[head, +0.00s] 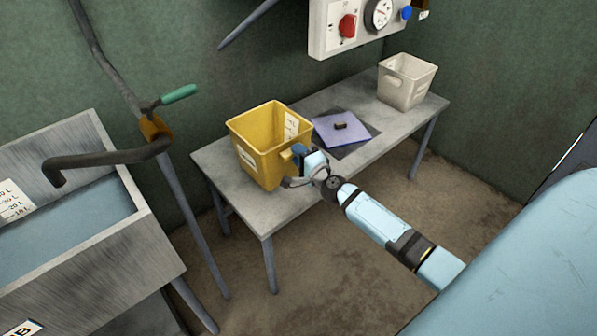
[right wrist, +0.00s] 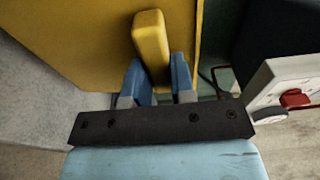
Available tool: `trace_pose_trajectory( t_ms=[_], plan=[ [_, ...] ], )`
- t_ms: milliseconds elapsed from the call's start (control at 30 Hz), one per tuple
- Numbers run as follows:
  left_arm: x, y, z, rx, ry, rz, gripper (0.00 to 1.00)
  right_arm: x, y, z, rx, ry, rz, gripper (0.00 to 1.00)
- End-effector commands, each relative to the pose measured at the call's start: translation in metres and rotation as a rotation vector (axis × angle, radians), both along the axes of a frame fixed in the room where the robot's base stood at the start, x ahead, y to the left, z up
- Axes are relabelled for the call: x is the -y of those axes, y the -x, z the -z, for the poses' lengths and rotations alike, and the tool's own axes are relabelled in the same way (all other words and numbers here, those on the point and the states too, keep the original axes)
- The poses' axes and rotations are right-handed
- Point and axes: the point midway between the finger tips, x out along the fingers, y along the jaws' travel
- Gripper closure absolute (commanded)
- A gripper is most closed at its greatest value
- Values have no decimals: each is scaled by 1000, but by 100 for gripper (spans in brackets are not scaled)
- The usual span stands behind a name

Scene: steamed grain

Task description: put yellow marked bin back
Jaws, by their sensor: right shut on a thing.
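The yellow bin (head: 262,150) is upright at the left part of the grey table (head: 277,211), with white labels on it; I cannot tell whether its base touches the tabletop. My right gripper (head: 299,155) is at the bin's right side. In the right wrist view, its two blue fingers (right wrist: 156,82) are on either side of the bin's yellow handle (right wrist: 151,48) and shut on it. The bin's wall (right wrist: 95,40) fills much of that view. My left gripper is not in view.
A purple mat (head: 338,127) with a small dark block (head: 341,126) lies mid-table. A white bin (head: 405,82) stands at the far right end. A metal basin (head: 75,215) and a pipe with a green handle (head: 179,94) are on the left. A control panel (head: 352,25) hangs above.

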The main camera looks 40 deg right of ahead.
Motion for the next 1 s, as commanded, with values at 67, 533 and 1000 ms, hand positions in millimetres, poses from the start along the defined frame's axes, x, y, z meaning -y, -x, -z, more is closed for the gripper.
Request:
trace_pose_trajectory(
  t_ms=[67, 533, 1000],
  plan=[
    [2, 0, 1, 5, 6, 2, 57, 0, 0, 4, 2, 0, 0, 100],
    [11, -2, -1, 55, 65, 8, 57, 0, 0, 41, 3, 0, 0, 100],
    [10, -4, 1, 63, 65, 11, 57, 0, 0, 45, 0, 0, 0, 51]
  ],
)
